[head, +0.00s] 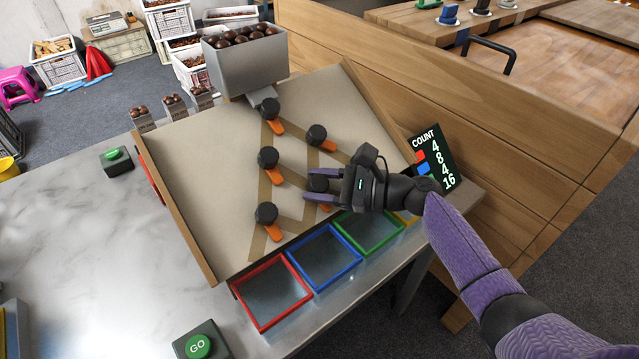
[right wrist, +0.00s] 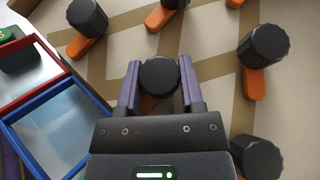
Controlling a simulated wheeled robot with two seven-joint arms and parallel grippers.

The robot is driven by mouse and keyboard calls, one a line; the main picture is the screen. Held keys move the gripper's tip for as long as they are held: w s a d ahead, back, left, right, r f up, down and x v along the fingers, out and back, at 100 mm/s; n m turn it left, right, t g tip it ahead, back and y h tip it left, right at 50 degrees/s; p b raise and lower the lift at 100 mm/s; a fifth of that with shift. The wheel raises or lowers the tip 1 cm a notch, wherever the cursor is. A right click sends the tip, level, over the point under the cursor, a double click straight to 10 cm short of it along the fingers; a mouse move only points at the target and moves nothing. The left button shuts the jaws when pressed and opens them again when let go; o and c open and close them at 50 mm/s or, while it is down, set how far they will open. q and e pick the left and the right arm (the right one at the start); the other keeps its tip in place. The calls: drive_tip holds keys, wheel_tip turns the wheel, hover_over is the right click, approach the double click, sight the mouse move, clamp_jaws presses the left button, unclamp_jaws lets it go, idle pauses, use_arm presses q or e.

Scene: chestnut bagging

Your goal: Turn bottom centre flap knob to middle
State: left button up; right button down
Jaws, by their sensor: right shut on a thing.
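The bottom centre flap knob (head: 319,181) is a black ribbed knob on the slanted beige board (head: 200,150). My right gripper (head: 322,186) is shut on it, one finger on each side. In the right wrist view, the knob (right wrist: 160,75) sits between the purple fingers of my gripper (right wrist: 159,88). A little of its orange flap (right wrist: 150,104) shows below the knob; the rest is hidden, so its exact angle is hard to tell. My left gripper is not in view.
Other knobs with orange flaps stand close around: left middle (head: 268,157), bottom left (head: 266,213) and upper right (head: 317,133). Red (head: 245,303), blue (head: 318,287) and green (head: 362,249) framed bins line the board's lower edge. A grey chestnut hopper (head: 245,70) stands above. A count sign (head: 437,165) is at right.

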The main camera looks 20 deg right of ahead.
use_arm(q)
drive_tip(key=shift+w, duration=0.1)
use_arm(e)
drive_tip(key=shift+c, duration=1.1)
unclamp_jaws()
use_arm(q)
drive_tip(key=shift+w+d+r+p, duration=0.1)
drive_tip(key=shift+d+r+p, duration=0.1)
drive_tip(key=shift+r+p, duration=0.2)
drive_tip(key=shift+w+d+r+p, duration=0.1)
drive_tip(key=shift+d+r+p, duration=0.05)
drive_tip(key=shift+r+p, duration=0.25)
use_arm(e)
drive_tip(key=v, duration=1)
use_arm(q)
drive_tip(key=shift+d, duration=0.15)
